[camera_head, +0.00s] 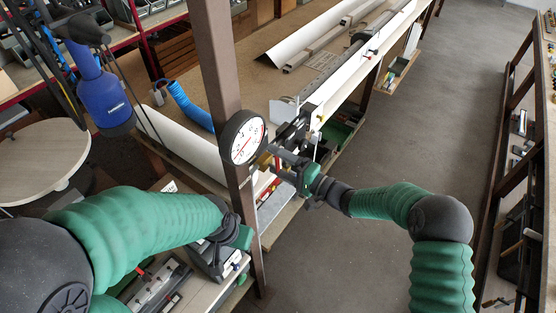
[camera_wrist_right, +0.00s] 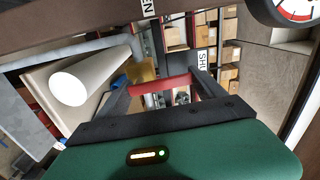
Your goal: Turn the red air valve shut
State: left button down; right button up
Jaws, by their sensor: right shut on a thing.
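The red air valve's handle (camera_wrist_right: 162,85) shows in the right wrist view as a red bar spanning between the fingers of my right gripper (camera_wrist_right: 163,88). The gripper is shut on it. In the head view my right gripper (camera_head: 281,159) is at a brass fitting (camera_head: 263,161) beside the brown post, and the red handle is hidden there. A label reading "SHU" (camera_wrist_right: 203,62) is beside the right finger, and one ending in "EN" (camera_wrist_right: 148,8) is at the top. My left gripper (camera_head: 238,238) is low by the post; its fingers are hidden.
A round pressure gauge (camera_head: 243,137) is mounted on the brown post (camera_head: 216,60), close to my right gripper. A long workbench (camera_head: 270,85) with profiles runs behind it. A blue hose (camera_head: 190,107) lies on the bench. The grey floor (camera_head: 440,120) at right is clear up to a shelf rack.

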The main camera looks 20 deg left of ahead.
jog(key=shift+d+f+m, duration=0.15)
jog(key=shift+f+m, duration=0.2)
jog(key=shift+m, duration=0.05)
jog(key=o, duration=1.8)
jog(key=shift+o, duration=1)
jog(key=shift+w, duration=0.1)
jog(key=shift+o, duration=0.3)
jog(key=shift+w+r, duration=0.1)
jog(key=b+v, duration=0.5)
jog(key=v, duration=1.2)
jog(key=shift+w, duration=0.1)
